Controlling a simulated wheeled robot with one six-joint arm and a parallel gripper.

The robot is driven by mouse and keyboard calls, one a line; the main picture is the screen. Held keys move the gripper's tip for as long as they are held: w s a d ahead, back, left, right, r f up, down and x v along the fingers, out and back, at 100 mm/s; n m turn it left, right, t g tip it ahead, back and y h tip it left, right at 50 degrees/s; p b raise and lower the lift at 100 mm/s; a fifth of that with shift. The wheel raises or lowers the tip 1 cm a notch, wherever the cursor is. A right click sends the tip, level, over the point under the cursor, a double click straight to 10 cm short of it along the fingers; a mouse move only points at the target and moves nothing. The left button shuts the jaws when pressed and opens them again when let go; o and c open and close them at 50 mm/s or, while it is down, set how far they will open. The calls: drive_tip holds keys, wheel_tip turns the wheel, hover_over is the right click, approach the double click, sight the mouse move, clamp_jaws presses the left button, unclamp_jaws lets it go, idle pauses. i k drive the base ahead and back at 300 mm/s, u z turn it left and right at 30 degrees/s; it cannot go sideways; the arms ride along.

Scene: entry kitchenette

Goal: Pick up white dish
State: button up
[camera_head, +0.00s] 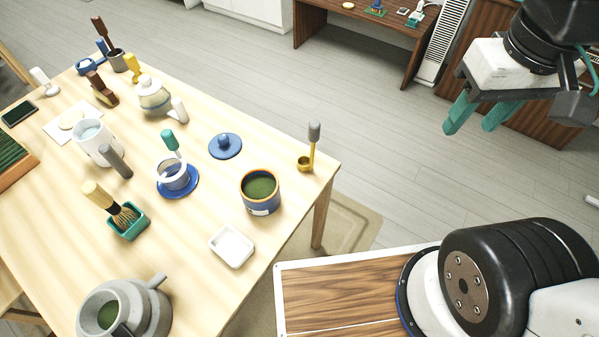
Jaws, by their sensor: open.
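The white dish (232,246) is a small, shallow, rounded-square dish near the right edge of the light wooden table (190,262). It lies flat and looks empty. A blue bowl with an orange rim and green contents (260,191) stands just behind it to the right. My gripper (483,118) is at the upper right, over the floor side and well away from the table. Its two teal fingers are apart, with nothing between them. The dish is fully in view.
A whisk in a green holder (128,219) and a grey stone pot (124,310) stand left of the dish. A cup on a blue saucer (177,182), a blue lid (225,146) and a golden scoop (310,150) stand farther back. Bare tabletop surrounds the dish's near side.

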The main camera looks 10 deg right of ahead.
sight(231, 245)
drive_tip(key=u, duration=0.5)
drive_tip(key=k, duration=0.9)
